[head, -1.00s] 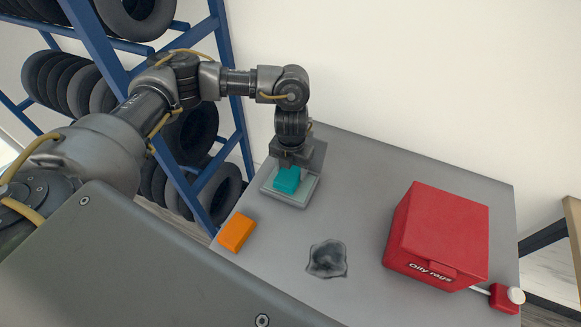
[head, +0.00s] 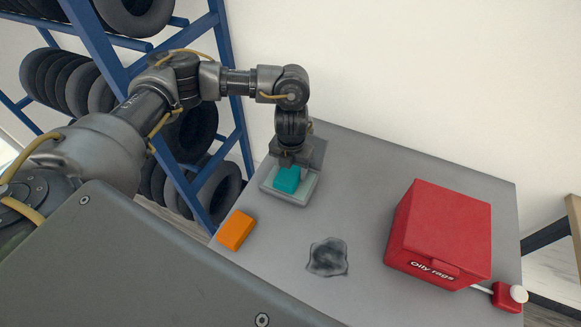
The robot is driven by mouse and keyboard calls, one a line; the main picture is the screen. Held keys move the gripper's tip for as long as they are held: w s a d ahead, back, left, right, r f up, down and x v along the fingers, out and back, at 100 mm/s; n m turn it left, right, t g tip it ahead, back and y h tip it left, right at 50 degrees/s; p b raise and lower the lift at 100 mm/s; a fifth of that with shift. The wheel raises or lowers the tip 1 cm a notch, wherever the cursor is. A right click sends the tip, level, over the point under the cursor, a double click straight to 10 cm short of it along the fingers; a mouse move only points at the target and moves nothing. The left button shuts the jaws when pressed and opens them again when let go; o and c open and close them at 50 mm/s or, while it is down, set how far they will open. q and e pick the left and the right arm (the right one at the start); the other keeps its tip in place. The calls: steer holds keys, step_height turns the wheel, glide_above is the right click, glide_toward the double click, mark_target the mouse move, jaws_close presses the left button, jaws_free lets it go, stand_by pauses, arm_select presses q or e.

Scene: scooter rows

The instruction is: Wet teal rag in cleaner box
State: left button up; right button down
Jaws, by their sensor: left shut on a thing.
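The teal rag (head: 287,180) is a small folded block at the grey, shallow cleaner box (head: 302,197), at the back left of the table. My left gripper (head: 289,166) points down and is shut on the rag's upper part. The rag is over or inside the box; I cannot tell whether it touches the bottom. Any liquid in the box is hard to make out. My right gripper is not in view.
An orange block (head: 236,230) lies at the table's left edge. A blue tyre rack (head: 236,100) stands behind my left arm.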

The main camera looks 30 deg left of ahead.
mark_target(291, 170)
arm_select(q)
steer(key=shift+f, duration=0.4)
steer(key=shift+s+f, duration=0.15)
steer(key=shift+f, duration=0.05)
stand_by(2.2)
step_height(291, 170, up, 2)
steer(key=shift+r+p, duration=0.1)
steer(key=shift+p, duration=0.9)
step_height(291, 170, up, 5)
steer(key=p, duration=0.4)
steer(key=shift+p, duration=0.35)
